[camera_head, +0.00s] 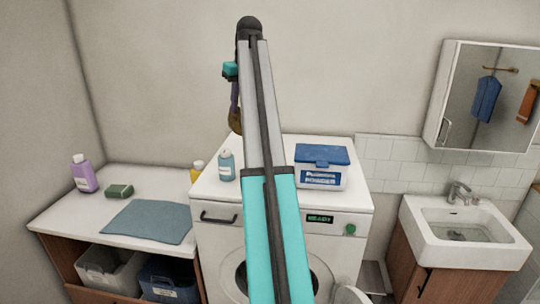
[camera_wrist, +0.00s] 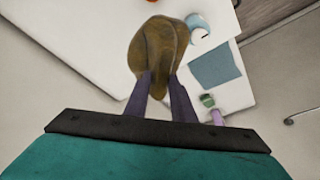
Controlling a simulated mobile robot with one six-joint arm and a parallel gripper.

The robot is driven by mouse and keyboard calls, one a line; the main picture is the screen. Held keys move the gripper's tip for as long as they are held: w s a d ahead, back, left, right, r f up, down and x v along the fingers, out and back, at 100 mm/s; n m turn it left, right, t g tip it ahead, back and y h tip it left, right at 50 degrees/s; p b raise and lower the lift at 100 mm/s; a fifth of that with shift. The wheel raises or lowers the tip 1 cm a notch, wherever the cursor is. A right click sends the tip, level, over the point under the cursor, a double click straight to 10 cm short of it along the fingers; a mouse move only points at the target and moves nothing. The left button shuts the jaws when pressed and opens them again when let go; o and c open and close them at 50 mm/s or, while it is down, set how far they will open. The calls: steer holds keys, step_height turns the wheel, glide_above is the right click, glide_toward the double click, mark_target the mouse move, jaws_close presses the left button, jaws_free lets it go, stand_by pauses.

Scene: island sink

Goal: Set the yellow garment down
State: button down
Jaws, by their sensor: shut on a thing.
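The yellow garment (camera_head: 235,122) is a small mustard-brown bundle hanging above the back left of the washing machine in the head view. It shows larger in the wrist view (camera_wrist: 154,42). My gripper (camera_wrist: 161,85) is shut on it, with its two dark purple fingers pinching the near end. In the head view my gripper (camera_head: 235,98) points down, partly beside my arm. The garment appears held clear of the surfaces below. The washing machine (camera_head: 214,185) has a white top, partly hidden behind my arm.
On the washer stand a blue bottle (camera_head: 226,166) and a blue-lidded box (camera_head: 321,168). The left counter (camera_head: 65,215) holds a purple bottle (camera_head: 84,174), a green sponge (camera_head: 119,191) and a grey-blue cloth (camera_head: 147,221). A sink (camera_head: 465,235) is at right.

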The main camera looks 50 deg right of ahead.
steer(key=w+a+f+n+b, duration=0.1)
steer(key=w+a+f, duration=0.2)
steer(key=a+f, duration=0.35)
steer(key=w+a+f+b, duration=0.1)
steer(key=w+a+f, duration=0.25)
steer(key=a, duration=0.65)
steer(key=w+a+f+n+b, duration=0.1)
steer(key=w+a+f, duration=0.2)
steer(key=a+f, duration=0.35)
steer(key=s+a+f+b, duration=0.1)
steer(key=s+a+f, duration=0.1)
steer(key=a+f, duration=0.6)
steer(key=s+a+f+b, duration=0.2)
steer(key=a+f, duration=0.7)
steer(key=a, duration=1.1)
steer(key=shift+s+a+f+n+y, duration=0.15)
steer(key=shift+n+y, duration=0.25)
steer(key=shift+s, duration=0.15)
